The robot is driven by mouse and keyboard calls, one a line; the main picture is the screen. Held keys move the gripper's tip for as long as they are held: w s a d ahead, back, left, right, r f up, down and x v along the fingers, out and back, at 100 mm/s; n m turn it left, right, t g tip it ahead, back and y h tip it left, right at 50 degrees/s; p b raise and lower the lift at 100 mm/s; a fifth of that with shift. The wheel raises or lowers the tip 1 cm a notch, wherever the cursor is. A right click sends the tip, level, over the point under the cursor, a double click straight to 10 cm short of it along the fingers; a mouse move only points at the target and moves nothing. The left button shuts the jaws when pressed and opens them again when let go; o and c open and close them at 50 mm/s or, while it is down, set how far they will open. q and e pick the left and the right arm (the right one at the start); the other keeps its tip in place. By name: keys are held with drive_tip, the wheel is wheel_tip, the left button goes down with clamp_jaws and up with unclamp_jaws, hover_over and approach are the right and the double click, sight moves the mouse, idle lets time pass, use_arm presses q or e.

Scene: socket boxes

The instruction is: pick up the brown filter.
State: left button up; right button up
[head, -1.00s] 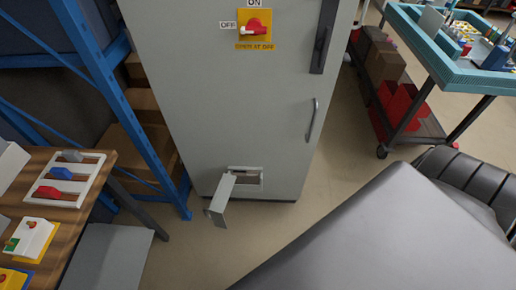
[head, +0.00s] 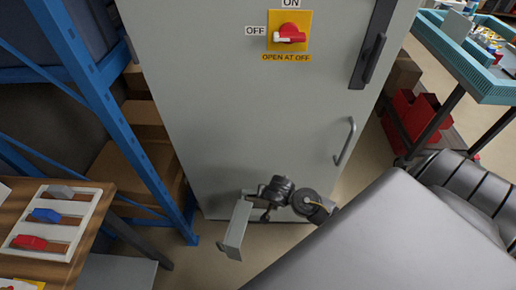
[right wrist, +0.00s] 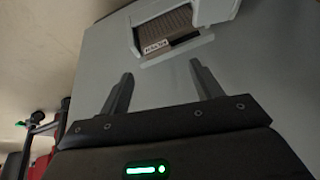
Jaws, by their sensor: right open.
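The brown filter (right wrist: 165,26) shows in the right wrist view as a ribbed brown surface with a small white label, inside an opening low in the grey cabinet (head: 240,110). The opening's hinged flap (head: 236,228) hangs open in the head view. My right gripper (right wrist: 161,72) is open and empty; its two fingers point toward the opening and are apart from the filter. In the head view the right gripper (head: 270,196) is in front of the opening and hides most of it, filter included. My left gripper is not in view.
The cabinet has a red switch (head: 290,34) turned toward OFF and a door handle (head: 345,142). A blue rack (head: 105,95) stands at left, beside a wooden table (head: 95,210) with a white tray (head: 93,221). A cart with red bins (head: 415,118) is at right.

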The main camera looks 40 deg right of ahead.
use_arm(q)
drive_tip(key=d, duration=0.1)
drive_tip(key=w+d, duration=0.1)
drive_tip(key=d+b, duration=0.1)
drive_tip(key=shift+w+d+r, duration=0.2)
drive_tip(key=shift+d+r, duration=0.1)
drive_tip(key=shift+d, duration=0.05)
use_arm(e)
drive_tip(key=x, duration=0.5)
drive_tip(key=shift+s+d+f, duration=0.15)
drive_tip(key=shift+d+f, duration=0.1)
drive_tip(key=shift+d, duration=0.15)
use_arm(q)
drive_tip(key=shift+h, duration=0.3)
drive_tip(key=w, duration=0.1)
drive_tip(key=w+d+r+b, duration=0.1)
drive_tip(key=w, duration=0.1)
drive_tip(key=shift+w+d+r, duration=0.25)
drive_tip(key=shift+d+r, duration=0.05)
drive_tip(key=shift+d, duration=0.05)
use_arm(e)
hover_over(261, 204)
drive_tip(key=s+d, duration=0.3)
drive_tip(key=f, duration=0.4)
drive_tip(key=shift+w+a+f, duration=0.2)
drive_tip(key=shift+w+a, duration=0.05)
drive_tip(key=c, duration=0.7)
